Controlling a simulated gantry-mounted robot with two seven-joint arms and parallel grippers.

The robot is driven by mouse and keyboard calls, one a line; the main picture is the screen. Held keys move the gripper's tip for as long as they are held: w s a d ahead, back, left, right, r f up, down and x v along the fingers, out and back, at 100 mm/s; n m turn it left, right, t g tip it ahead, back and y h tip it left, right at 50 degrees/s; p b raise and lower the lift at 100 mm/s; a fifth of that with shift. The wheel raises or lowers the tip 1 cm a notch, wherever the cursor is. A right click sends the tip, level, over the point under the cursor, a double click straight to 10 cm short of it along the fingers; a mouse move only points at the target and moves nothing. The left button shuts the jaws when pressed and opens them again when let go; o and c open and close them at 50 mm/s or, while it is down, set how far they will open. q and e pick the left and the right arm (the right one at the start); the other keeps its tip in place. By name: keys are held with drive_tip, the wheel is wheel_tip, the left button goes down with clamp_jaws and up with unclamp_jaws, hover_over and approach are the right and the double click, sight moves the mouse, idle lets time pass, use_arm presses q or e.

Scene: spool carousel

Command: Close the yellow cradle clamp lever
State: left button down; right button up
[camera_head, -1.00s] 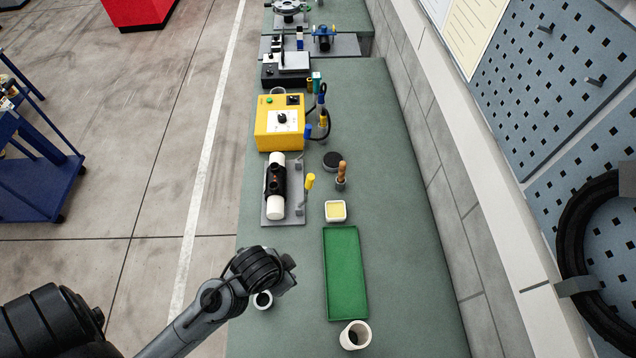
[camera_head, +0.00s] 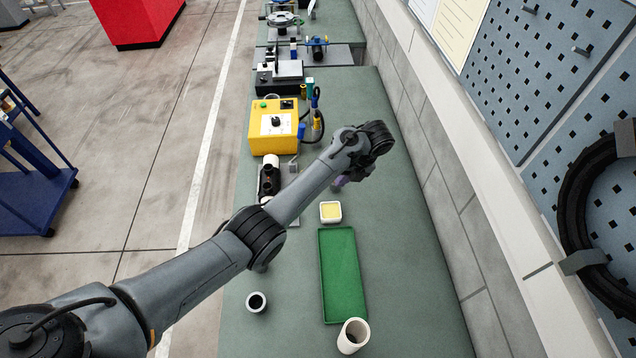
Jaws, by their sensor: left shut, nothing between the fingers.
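The cradle's grey base plate (camera_head: 294,222) is on the green bench, with a white pipe (camera_head: 271,159) and a black coupling (camera_head: 267,184) on it. My left forearm crosses over its right side, and the yellow clamp lever is hidden behind the arm. My left gripper (camera_head: 340,182) is to the right of the cradle, mostly hidden under my wrist. Only a small purplish tip shows, above the bench and apart from the cradle. It is shut and empty. My right gripper is out of view.
A yellow control box (camera_head: 274,127) with cables stands behind the cradle. A small dish with yellow contents (camera_head: 331,212), a green tray (camera_head: 342,275), a white cup (camera_head: 353,336) and a small ring-shaped piece (camera_head: 256,302) are nearer. The bench's right strip is clear.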

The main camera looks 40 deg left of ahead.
use_arm(q)
wheel_tip(320, 180, up, 5)
drive_tip(key=w+m, duration=0.2)
drive_tip(key=m, duration=0.1)
drive_tip(key=s+a+f+m+g+p, duration=0.1)
drive_tip(key=s+a+f+p, duration=0.3)
drive_tip(key=a+f, duration=0.3)
drive_tip(key=shift+s+a+f+y, duration=0.25)
drive_tip(key=shift+s+a+y, duration=0.05)
drive_tip(key=shift+s+a, duration=0.1)
drive_tip(key=shift+w+a, duration=0.1)
drive_tip(key=shift+w, duration=0.05)
